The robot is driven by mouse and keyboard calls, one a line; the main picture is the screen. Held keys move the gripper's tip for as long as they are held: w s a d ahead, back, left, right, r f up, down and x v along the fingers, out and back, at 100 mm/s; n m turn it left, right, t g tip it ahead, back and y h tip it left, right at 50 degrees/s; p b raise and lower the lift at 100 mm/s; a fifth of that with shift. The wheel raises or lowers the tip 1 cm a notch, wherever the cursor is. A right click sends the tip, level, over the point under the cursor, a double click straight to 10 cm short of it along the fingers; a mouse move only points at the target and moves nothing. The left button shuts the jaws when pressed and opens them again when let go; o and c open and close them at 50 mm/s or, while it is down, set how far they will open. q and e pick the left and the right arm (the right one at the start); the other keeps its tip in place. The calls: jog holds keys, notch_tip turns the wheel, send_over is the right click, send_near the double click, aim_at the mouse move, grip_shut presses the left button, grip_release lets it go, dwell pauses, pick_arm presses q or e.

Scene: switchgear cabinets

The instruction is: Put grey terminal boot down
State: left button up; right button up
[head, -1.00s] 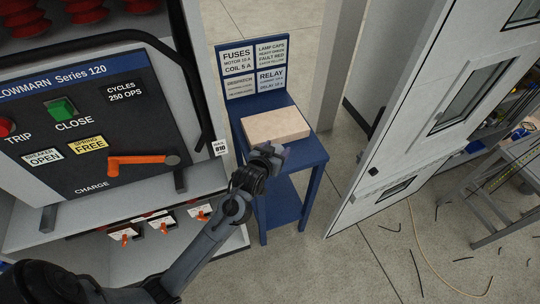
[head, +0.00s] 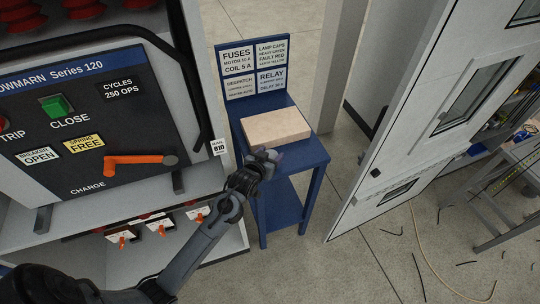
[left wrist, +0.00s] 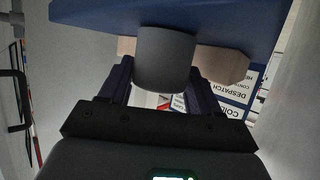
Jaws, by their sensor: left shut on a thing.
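My left gripper (head: 267,157) is over the near left part of the blue table (head: 299,153), close in front of the tan block. In the left wrist view the grey terminal boot (left wrist: 165,60), a dark grey rounded cylinder, sits between the two dark fingers of my left gripper (left wrist: 163,88), which are shut on it. In the head view the boot is mostly hidden by the gripper. Its gap to the table top cannot be told. My right gripper is not in view.
A tan block (head: 275,126) lies on the table, before an upright label board (head: 253,68). The switchgear panel (head: 90,120) with an orange charge handle (head: 140,160) stands left. An open grey cabinet door (head: 420,125) is at right.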

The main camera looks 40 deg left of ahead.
pick_arm(q)
jog(key=o, duration=1.1)
jog(key=shift+f, duration=0.1)
jog(key=shift+c, duration=0.2)
jog(key=shift+s+d+r, duration=0.1)
jog(key=shift+s+r, duration=0.15)
jog(key=shift+r, duration=0.05)
jog(key=p+v, duration=0.3)
jog(key=v, duration=0.7)
jog(key=s+d+f+m+g+h, duration=0.1)
jog(key=s+d+g, duration=0.3)
jog(key=s, duration=0.7)
jog(key=s+d+f+m+g+h, duration=0.2)
jog(key=s+d+f+m+g, duration=0.2)
jog(key=s+d, duration=0.5)
jog(key=shift+s+f+g+h, duration=0.25)
jog(key=shift+s+g, duration=0.45)
jog(key=shift+s, duration=0.5)
